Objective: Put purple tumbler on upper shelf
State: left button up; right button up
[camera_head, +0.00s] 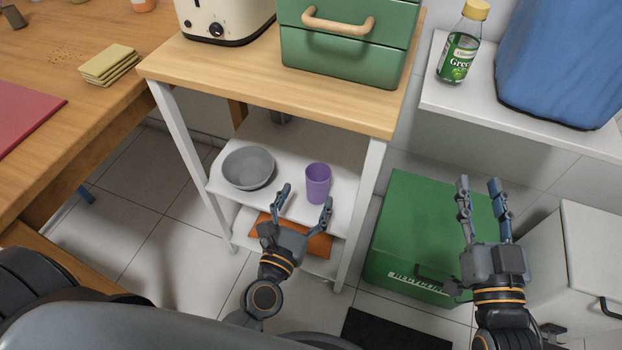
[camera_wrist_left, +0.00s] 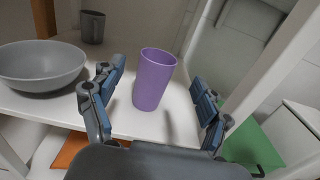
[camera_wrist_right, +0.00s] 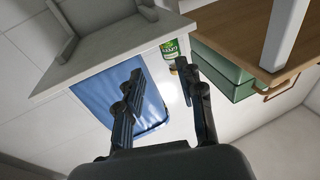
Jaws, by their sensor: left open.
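The purple tumbler (camera_head: 317,184) stands upright on the white shelf (camera_head: 284,143) under the wooden top. It also shows in the left wrist view (camera_wrist_left: 154,80), ahead of and between the open fingers. My left gripper (camera_head: 305,196) is open and empty at the front edge of that shelf, with the tumbler just beyond its fingertips. In the left wrist view the fingers (camera_wrist_left: 160,100) stand on either side of the tumbler, apart from it. My right gripper (camera_head: 480,184) is open and empty above the green recycling bin (camera_head: 415,215); its fingers also show in the right wrist view (camera_wrist_right: 160,88).
A grey bowl (camera_head: 248,168) sits left of the tumbler. A grey cup (camera_wrist_left: 93,27) stands behind. White legs (camera_head: 362,205) frame the shelf. An orange item (camera_head: 319,243) lies on the level below. A toaster (camera_head: 222,18) and green drawer box (camera_head: 345,50) stand on the wooden top.

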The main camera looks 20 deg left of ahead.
pick_arm(q)
notch_tip(320, 180, up, 19)
jog(key=s+d+n+t+h, duration=0.1)
jog(key=n+h, duration=0.3)
jog(key=n, duration=2.9)
jog(key=shift+d+n+t, duration=0.3)
jog(key=shift+d+t, duration=0.05)
jog(key=shift+t, duration=0.35)
pick_arm(e)
jog(key=shift+s+a+r+t, duration=0.1)
jog(key=shift+a+r+t, duration=0.2)
jog(key=shift+r, duration=0.3)
jog(key=shift+s+a+r+t, duration=0.1)
jog(key=shift+a+r+t, duration=0.2)
jog(key=shift+r, duration=0.3)
jog(key=shift+d, duration=0.1)
